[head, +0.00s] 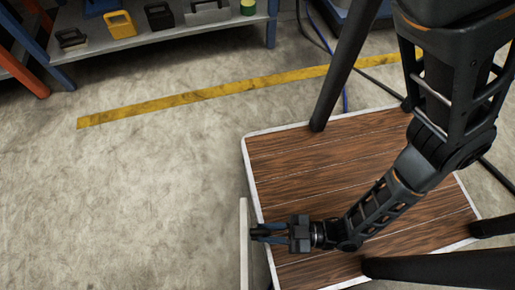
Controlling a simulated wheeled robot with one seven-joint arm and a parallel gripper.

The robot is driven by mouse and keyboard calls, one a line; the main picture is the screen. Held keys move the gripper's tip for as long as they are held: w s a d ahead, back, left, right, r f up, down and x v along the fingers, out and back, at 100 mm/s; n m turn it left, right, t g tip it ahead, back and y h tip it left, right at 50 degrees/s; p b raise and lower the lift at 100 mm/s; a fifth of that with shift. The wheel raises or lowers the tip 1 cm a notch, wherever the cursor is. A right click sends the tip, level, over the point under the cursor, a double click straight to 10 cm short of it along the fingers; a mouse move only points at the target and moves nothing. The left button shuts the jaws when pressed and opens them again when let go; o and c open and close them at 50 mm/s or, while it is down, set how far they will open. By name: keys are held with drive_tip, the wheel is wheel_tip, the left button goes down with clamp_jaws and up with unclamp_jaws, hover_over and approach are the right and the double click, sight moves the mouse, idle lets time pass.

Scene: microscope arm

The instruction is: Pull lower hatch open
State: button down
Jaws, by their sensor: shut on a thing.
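A pale, thin upright panel (244,262), seen almost edge-on, stands along the left side of a wood-topped unit; I take it to be the lower hatch. My gripper (256,233) reaches down over the wooden top from the right, and its fingers point left at the panel's inner face. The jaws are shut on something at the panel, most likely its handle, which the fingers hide. A narrow grey gap shows between the panel and the unit's edge. The panel's lower part is out of frame.
The wooden top (300,165) has a pale rim, with dark posts (342,65) around it. The floor (160,200) left of the panel is clear. A yellow floor line (200,93) and a shelf with boxes (130,38) lie farther back.

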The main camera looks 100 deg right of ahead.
drive_tip(key=shift+s, duration=0.1)
drive_tip(key=c, duration=1.1)
unclamp_jaws()
drive_tip(key=v, duration=0.8)
